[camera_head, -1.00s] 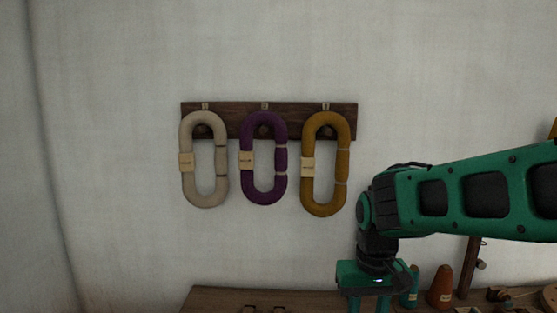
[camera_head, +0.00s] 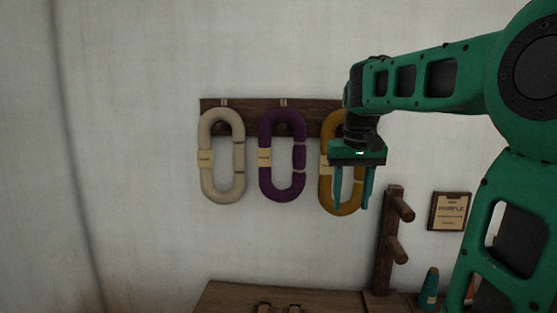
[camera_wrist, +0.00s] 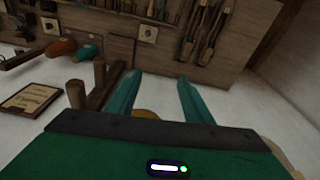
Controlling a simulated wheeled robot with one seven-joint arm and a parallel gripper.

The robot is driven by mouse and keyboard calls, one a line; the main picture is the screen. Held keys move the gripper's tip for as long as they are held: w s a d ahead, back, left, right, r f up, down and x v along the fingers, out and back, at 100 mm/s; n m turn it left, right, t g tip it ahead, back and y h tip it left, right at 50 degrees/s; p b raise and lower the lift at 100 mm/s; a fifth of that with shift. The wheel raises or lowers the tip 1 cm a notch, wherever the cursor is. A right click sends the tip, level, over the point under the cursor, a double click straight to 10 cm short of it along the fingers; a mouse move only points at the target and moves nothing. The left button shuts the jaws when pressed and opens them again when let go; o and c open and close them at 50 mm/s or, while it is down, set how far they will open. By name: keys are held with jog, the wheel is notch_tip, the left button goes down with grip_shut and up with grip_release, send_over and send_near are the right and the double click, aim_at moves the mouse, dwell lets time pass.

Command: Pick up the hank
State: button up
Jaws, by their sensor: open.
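Three oval hanks hang on a dark wooden wall rack: a cream hank (camera_head: 208,185) at left, a purple hank (camera_head: 270,183) in the middle and a mustard hank (camera_head: 327,180) at right. Each has a pale paper tag. My gripper (camera_head: 352,203) is open, its two teal fingers pointing down. It overlaps the mustard hank in the head view and hides much of its right side; I cannot tell whether they touch. In the wrist view, the open fingers (camera_wrist: 156,82) frame white wall, with a bit of mustard colour (camera_wrist: 144,115) low between them.
A wooden post with pegs (camera_head: 385,245) stands right of the hanks. Beside it hangs a framed plaque (camera_head: 450,212) whose lettering seems to read PURPLE. Below is a wooden table (camera_head: 225,297) with a teal cone (camera_head: 429,287). The wall left of the hanks is bare.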

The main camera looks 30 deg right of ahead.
jog(key=w+r+t, duration=0.1)
jog(key=w+r, duration=0.9)
jog(key=w, duration=0.1)
jog(key=n+t, duration=0.1)
send_near(299, 147)
jog(key=shift+h, duration=0.3)
jog(key=x, duration=0.5)
jog(key=shift+w+f, duration=0.2)
jog(key=shift+w, duration=0.05)
jog(key=w+f, duration=0.1)
jog(key=d+f, duration=0.1)
jog(key=f, duration=0.1)
jog(key=shift+w+d+f, duration=0.15)
jog(key=shift+w, duration=0.25)
jog(key=shift+w+f, duration=0.25)
jog(key=shift+f, duration=0.4)
jog(key=shift+c, duration=0.3)
jog(key=c, duration=0.9)
